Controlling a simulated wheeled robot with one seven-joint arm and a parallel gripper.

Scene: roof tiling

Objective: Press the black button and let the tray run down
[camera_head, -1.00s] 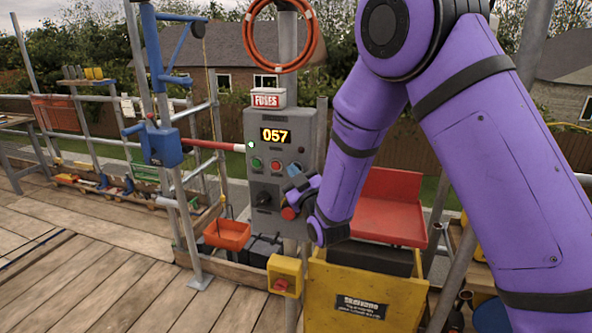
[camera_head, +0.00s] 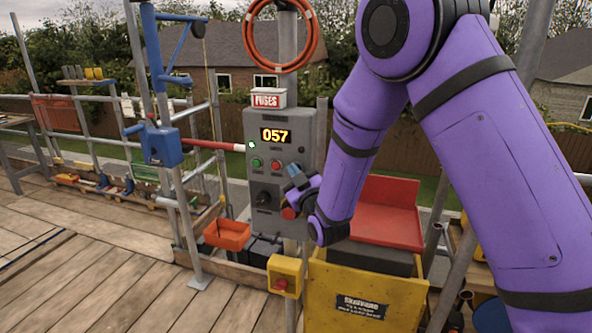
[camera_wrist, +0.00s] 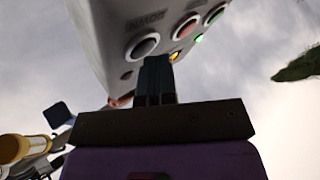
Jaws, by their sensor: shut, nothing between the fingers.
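The grey control box (camera_head: 300,135) stands on a post and its display reads 057. In the wrist view, the black button (camera_wrist: 143,46) sits beside the lettering DOWN, with a red button (camera_wrist: 186,27) and a green button (camera_wrist: 215,14) farther along. My gripper (camera_wrist: 157,62) is shut and empty, its tips close to the box face near the black button. I cannot tell whether they touch. In the head view, my gripper (camera_head: 298,183) partly covers the button area. An orange tray (camera_head: 228,234) hangs below a rope, left of the box.
A red seat-like carriage (camera_head: 392,222) stands above a yellow panel (camera_head: 365,300) at the right. A yellow box with a red switch (camera_head: 285,275) is below the control box. Scaffold poles and a blue winch (camera_head: 160,145) stand left. The plank deck in front is clear.

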